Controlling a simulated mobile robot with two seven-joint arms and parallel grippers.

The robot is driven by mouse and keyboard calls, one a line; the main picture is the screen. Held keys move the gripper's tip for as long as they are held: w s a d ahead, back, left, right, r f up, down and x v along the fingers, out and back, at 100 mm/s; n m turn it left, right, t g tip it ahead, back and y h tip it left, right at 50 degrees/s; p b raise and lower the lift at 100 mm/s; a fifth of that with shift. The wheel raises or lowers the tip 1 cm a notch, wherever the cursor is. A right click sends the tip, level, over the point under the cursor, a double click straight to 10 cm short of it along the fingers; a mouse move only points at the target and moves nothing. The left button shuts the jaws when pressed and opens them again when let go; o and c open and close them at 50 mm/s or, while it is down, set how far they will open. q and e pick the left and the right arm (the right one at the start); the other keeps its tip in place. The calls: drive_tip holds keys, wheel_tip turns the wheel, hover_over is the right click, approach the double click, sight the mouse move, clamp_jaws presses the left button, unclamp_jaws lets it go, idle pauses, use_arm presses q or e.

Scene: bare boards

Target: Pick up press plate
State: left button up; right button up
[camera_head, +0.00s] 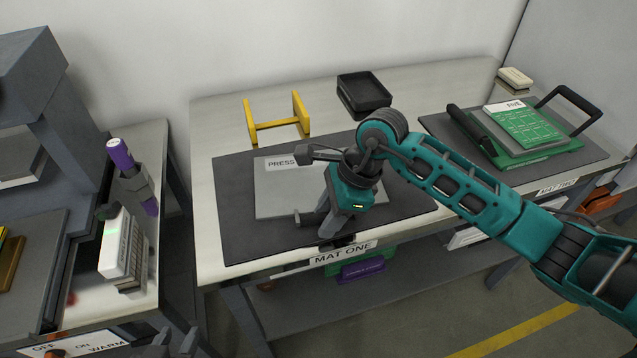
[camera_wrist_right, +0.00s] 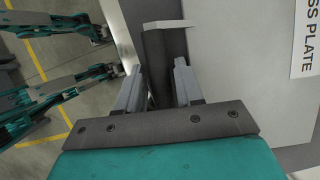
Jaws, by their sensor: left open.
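The press plate (camera_head: 283,192) is a flat grey board with a white label. It lies on the dark mat marked MAT ONE (camera_head: 240,225), partly hidden by my right gripper and arm. My right gripper (camera_head: 327,222) is at the plate's near edge. In the right wrist view, its two fingers (camera_wrist_right: 159,78) stand on either side of a dark block (camera_wrist_right: 160,50) beside the labelled plate (camera_wrist_right: 245,70). Whether they press on it I cannot tell. My left gripper (camera_head: 176,344) shows only in part at the bottom edge, open and away from the plate.
A yellow stand (camera_head: 276,126) and a black tray (camera_head: 362,96) are behind the mat. A green press with a handle (camera_head: 520,140) is on the right mat. A side table at left bears a purple-capped tool (camera_head: 121,155) and a white device (camera_head: 120,245).

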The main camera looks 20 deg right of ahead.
drive_tip(key=shift+f, duration=0.2)
drive_tip(key=shift+c, duration=0.5)
clamp_jaws()
drive_tip(key=shift+r, duration=0.1)
